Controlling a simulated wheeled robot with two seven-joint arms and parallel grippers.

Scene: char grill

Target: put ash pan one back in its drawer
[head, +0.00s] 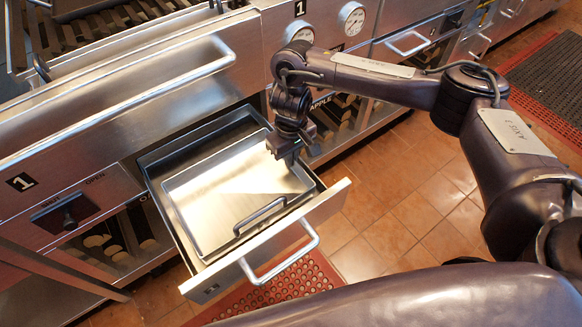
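Ash pan one (210,215) is a shallow, bright metal tray with a bar handle at its front. It lies inside the drawer (165,162), which is pulled out from the grill below the number 1 panel. The drawer front (225,275) has its own bar handle. My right gripper (290,160) points down over the right side of the pan, near its rim. I cannot tell whether it touches the pan or whether its fingers are apart. My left gripper is not in view.
A large bar handle (130,103) runs along the grill front above the drawer. A red perforated mat (290,285) lies below the drawer. Tiled floor (385,200) is free at right.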

